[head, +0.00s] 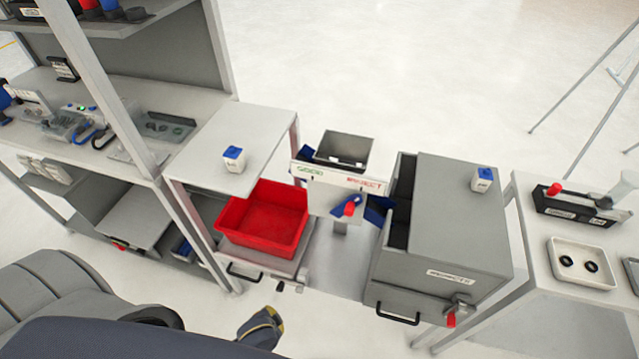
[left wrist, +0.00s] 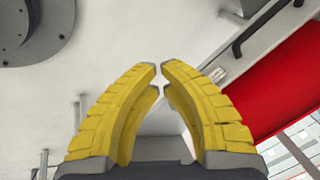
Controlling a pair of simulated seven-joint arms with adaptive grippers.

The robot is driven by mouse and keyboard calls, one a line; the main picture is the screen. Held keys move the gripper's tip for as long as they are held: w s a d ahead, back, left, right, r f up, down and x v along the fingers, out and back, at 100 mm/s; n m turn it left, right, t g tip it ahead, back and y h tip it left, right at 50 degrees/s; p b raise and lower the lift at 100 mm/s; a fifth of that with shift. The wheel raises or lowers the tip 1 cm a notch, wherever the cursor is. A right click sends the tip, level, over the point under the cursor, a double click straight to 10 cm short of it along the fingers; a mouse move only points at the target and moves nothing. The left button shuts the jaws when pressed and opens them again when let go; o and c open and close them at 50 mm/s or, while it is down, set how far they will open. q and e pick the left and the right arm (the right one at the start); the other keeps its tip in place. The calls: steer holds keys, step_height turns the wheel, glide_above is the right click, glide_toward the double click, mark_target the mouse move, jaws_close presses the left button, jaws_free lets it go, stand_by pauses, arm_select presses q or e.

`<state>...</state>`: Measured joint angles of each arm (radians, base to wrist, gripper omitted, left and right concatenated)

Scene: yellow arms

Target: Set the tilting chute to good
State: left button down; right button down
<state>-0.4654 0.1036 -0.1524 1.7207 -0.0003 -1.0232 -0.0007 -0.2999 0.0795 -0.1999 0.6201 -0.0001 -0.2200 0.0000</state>
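The tilting chute (head: 375,213) is a blue trough under a grey hopper (head: 343,150), behind a white plate (head: 335,186) marked with a green word at left and a red REJECT at right. The blue trough shows at the right of the plate, toward the grey box. Its red-tipped lever (head: 350,208) sits low on the plate, leaning right. My left gripper (head: 268,322) is low in the head view, in front of and well apart from the chute. In the left wrist view its yellow fingers (left wrist: 160,68) nearly meet at the tips, with nothing between them. My right gripper is out of view.
A red bin (head: 262,222) sits left of the chute, under a shelf holding a blue-topped white block (head: 234,159). The grey reject box (head: 455,225) stands to the right, with another such block (head: 482,179) on top. Drawer handles project in front.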

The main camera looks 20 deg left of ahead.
arm_select(q)
steer(key=w+a+r+t+y, duration=0.1)
steer(key=w+r+t, duration=0.15)
steer(key=r, duration=0.75)
steer(key=w+a+r+t, duration=0.1)
steer(key=w+r, duration=0.3)
steer(key=r, duration=0.6)
steer(key=t+h, duration=0.5)
steer(key=t, duration=0.8)
glide_toward(322, 172)
steer(key=shift+s+a+f+m, duration=0.15)
steer(key=shift+s+m, duration=0.15)
steer(key=shift+s, duration=0.45)
steer(key=shift+x, duration=5)
